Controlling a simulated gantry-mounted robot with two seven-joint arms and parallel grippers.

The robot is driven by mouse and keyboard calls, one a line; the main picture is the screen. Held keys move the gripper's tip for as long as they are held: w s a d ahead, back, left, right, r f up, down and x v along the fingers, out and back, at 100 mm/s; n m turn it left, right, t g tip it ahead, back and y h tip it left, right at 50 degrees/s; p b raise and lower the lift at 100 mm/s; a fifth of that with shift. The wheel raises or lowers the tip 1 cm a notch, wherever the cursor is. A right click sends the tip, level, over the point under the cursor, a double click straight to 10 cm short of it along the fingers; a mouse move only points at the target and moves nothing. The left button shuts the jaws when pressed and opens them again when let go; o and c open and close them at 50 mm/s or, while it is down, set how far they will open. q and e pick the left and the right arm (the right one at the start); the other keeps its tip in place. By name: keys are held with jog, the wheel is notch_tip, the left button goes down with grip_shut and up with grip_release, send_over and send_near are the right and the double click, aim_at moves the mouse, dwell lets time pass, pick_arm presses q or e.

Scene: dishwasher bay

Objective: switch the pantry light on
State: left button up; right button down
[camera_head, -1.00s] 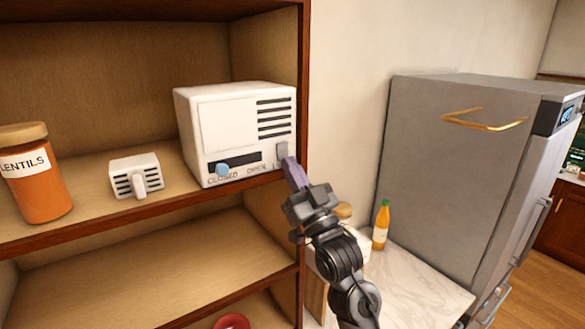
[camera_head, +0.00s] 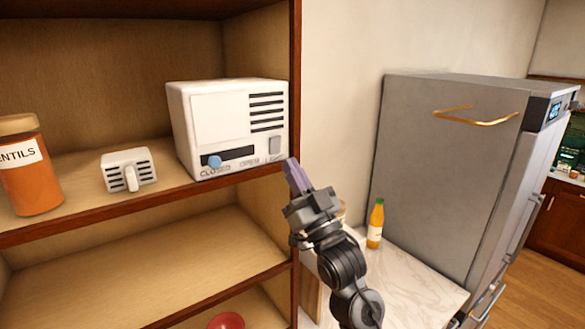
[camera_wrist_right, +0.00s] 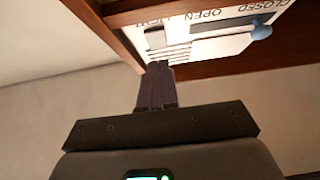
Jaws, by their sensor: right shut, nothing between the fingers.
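A white box (camera_head: 238,112) stands on the shelf and has a small grey rocker switch (camera_head: 275,146) at its lower right front, above lettering that seems to read LIGHT. The switch also shows in the right wrist view (camera_wrist_right: 155,38). I cannot tell which way it is set. My right gripper (camera_head: 292,165) is shut and empty, with its fingertips just below and right of the switch, apart from it in the wrist view (camera_wrist_right: 158,68). A blue slider knob (camera_head: 214,161) sits at the left of its slot, by CLOSED. My left gripper is out of view.
The cabinet's right post (camera_head: 296,90) and shelf edge (camera_head: 150,205) are close to my right gripper. A small white vented device (camera_head: 128,170) and a lentils jar (camera_head: 33,175) stand left. An orange bottle (camera_head: 375,225) stands on the counter, beside the grey fridge (camera_head: 440,160).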

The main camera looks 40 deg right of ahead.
jog(key=w+d+f+b+v, duration=0.1)
jog(key=b+v, duration=0.3)
jog(key=v, duration=0.6)
jog(key=shift+a+f+b, duration=0.2)
jog(key=shift+a+b, duration=0.15)
jog(key=shift+a, duration=0.05)
jog(key=shift+w, duration=0.1)
